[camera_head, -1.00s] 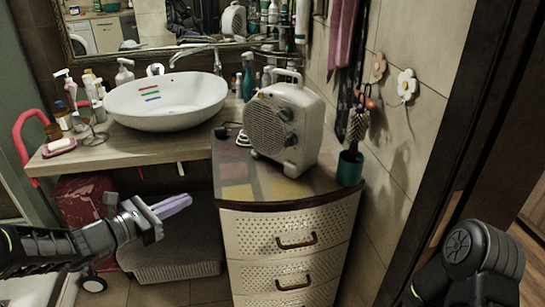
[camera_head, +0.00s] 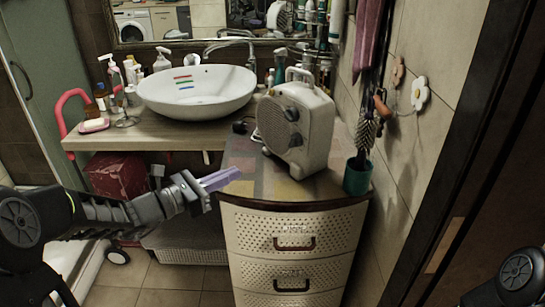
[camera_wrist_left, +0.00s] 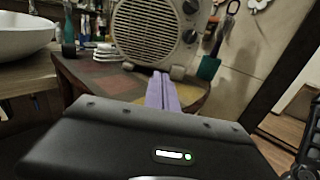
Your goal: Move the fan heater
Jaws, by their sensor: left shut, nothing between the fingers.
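The fan heater (camera_head: 296,125) is a beige box with a round grille, two dark knobs and a top handle. It stands upright on the corner cabinet top (camera_head: 300,190). It also shows in the left wrist view (camera_wrist_left: 150,32), with its top cut off. My left gripper (camera_head: 228,176) has purple fingers, shut and empty, in front of the cabinet's left edge, to the left of the heater and apart from it. In the left wrist view the fingers (camera_wrist_left: 162,90) point toward the heater's base. Of my right arm only a dark part shows at bottom right; its gripper is out of view.
A white basin (camera_head: 196,97) sits on the wooden counter left of the heater. A teal cup with a brush (camera_head: 357,176) stands close to the heater's right, by the tiled wall. A mirror is behind. Bottles and a soap dish (camera_head: 94,126) are at the counter's left.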

